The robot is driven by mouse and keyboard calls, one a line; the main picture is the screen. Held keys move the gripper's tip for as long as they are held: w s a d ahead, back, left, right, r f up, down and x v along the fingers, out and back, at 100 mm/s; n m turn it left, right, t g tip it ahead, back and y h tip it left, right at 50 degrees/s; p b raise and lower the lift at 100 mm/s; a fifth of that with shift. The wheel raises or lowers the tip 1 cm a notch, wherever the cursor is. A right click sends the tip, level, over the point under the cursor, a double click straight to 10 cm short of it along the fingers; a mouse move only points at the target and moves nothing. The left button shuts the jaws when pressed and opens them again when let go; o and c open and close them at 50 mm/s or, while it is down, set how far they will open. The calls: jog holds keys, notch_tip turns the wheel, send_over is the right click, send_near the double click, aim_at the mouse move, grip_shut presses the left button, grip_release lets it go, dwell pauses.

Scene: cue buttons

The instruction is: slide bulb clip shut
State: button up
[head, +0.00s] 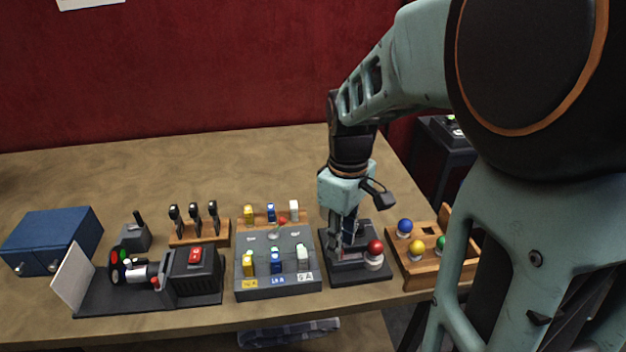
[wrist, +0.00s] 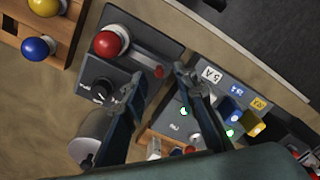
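The red bulb (head: 375,247) stands in a pale socket near the right front of a black base (head: 372,279). In the wrist view the red bulb (wrist: 108,43) sits at one end of a slot on the black base (wrist: 140,20). A small red tab (wrist: 158,72), which may be the bulb clip, lies at the slot's other end. My gripper (head: 340,248) points down over the left part of the base. In the wrist view my gripper (wrist: 157,80) is open, with fingertips apart on either side of the tab. I cannot tell whether they touch anything.
A grey fuse panel (head: 278,290) with coloured fuses is close left of the base. A wooden tray (head: 420,268) with blue, yellow and green bulbs is close right. A black machine (head: 195,278) and blue drawer box (head: 55,238) stand further left. The table behind is clear.

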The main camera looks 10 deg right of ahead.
jog(key=shift+f, duration=1.05)
grip_shut()
